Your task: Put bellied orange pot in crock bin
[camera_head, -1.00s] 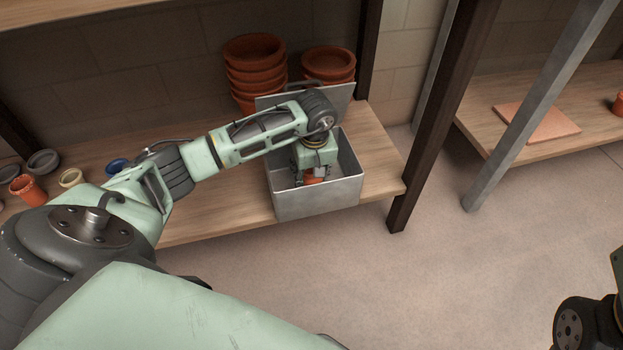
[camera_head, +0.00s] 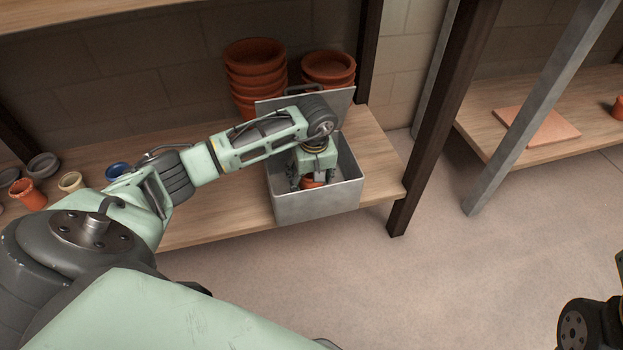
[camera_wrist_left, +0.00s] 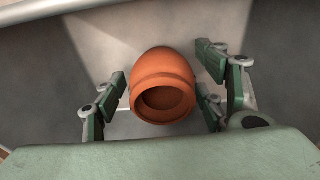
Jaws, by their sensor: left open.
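The bellied orange pot (camera_wrist_left: 163,72) is inside the grey metal crock bin (camera_head: 318,205), with its round mouth facing the left wrist camera. In the head view only a small part of the pot (camera_head: 311,181) shows below the gripper. My left gripper (camera_head: 308,184) reaches down into the bin. In the left wrist view its fingers (camera_wrist_left: 160,98) are spread on either side of the pot, with gaps between them and it. The bin's lid (camera_head: 340,104) stands raised at the back. Of my right arm only a dark part shows at the lower right; its gripper is out of view.
Two stacks of terracotta pots (camera_head: 255,72) (camera_head: 328,66) stand behind the bin on the wooden shelf (camera_head: 381,165). Several small pots, among them an orange one (camera_head: 30,195) and a blue one (camera_head: 117,171), stand at the left. A dark post (camera_head: 437,130) rises right of the bin.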

